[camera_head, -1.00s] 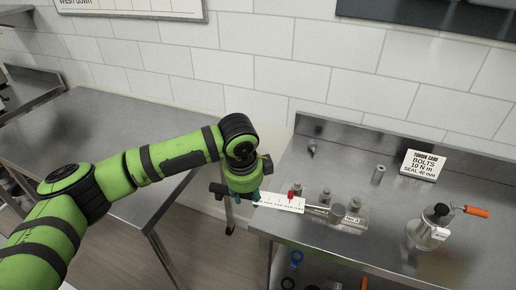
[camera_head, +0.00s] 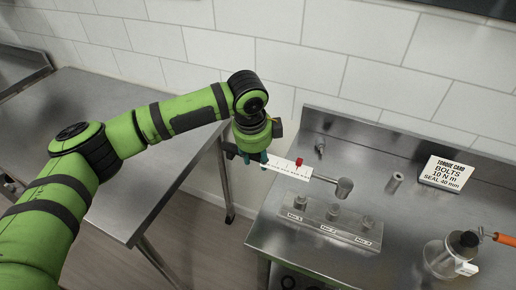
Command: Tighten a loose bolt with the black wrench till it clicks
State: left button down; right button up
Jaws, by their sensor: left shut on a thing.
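The black wrench has a dark handle end at my left gripper, a white scale strip (camera_head: 287,167) with a red marker, and a grey shaft ending in a round metal head (camera_head: 344,188). My left gripper (camera_head: 253,158) is shut on its handle, above the gap between the tables. The head shows just behind a metal block (camera_head: 322,226) with labels on its front; I cannot tell its exact height. Three bolts stand in the block: left (camera_head: 300,202), middle (camera_head: 333,212) and right (camera_head: 367,222). Which one is loose I cannot tell. My right gripper is out of view.
A torque card (camera_head: 446,172) reads bolts 10 N m, seal 40 mm. A small metal cylinder (camera_head: 396,181) stands left of it. A clear jar (camera_head: 441,259) with an orange-handled crank is at the right. An empty steel table (camera_head: 100,110) is at left.

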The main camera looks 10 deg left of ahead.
pick_arm(q)
jog(key=shift+s+r, duration=0.25)
jog(key=shift+s, duration=0.2)
jog(key=shift+r+p, duration=0.1)
jog(key=shift+p, duration=0.35)
jog(key=shift+w+a+p, duration=0.1)
jog(key=shift+w+p, duration=0.05)
jog(key=shift+p, duration=0.25)
jog(key=shift+f+b, duration=0.75)
jog(key=shift+f, duration=1.65)
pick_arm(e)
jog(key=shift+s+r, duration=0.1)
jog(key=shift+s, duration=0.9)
pick_arm(q)
jog(key=shift+f, duration=0.1)
